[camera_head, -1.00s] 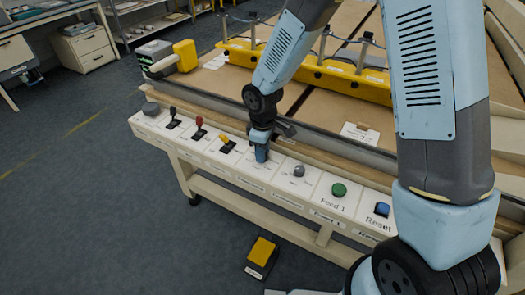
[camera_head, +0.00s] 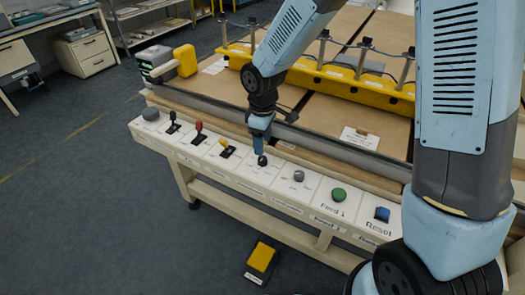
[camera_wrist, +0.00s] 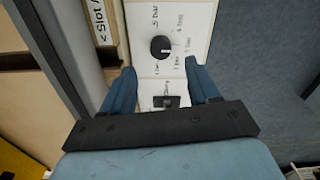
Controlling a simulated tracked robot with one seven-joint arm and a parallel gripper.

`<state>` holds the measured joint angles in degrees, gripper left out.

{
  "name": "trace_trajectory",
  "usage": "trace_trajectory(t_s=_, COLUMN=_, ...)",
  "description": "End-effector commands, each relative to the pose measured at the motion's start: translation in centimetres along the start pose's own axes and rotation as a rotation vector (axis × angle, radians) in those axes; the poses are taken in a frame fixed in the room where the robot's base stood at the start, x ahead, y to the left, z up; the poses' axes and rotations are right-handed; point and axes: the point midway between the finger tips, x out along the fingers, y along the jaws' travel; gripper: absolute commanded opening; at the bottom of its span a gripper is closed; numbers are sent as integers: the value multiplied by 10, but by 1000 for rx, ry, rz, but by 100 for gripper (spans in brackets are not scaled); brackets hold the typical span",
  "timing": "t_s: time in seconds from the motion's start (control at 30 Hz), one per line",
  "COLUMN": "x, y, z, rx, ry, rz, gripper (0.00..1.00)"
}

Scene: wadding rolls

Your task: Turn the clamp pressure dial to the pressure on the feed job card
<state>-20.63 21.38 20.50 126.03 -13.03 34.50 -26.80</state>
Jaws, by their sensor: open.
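The clamp pressure dial (camera_head: 262,160) is a small dark knob on the white sloped panel in the head view. In the wrist view the round black dial (camera_wrist: 161,47) has a light pointer mark and bar labels around it, from 1 bar near the bottom to 5 bar at the top. The mark points roughly right. My gripper (camera_head: 260,148) is just above and left of the dial. In the wrist view its open blue fingers (camera_wrist: 160,72) are apart from the dial. A white card (camera_head: 360,138) lies on the bench; its text is too small to read.
Left of the dial are a yellow lever (camera_head: 226,146), a red lever (camera_head: 198,131) and a black lever (camera_head: 172,117). Right of it are a grey knob (camera_head: 299,176), a green button (camera_head: 338,194) and a blue button (camera_head: 382,213). A yellow pedal (camera_head: 262,257) is on the floor.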

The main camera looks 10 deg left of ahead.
Motion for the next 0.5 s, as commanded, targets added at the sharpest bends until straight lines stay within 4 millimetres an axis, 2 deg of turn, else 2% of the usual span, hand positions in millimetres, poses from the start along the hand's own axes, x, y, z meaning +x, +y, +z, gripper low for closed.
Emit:
trace_trajectory(t_s=0.03, x=-12, y=1, z=0, rx=0, ry=3, rz=4, gripper=60)
trace_trajectory(t_s=0.2, x=-42, y=1, z=0, rx=0, ry=2, rz=3, gripper=60)
trace_trajectory(t_s=0.33, x=-58, y=0, z=0, rx=0, ry=1, rz=1, gripper=60)
trace_trajectory(t_s=0.5, x=-70, y=0, z=0, rx=-1, ry=0, rz=0, gripper=60)
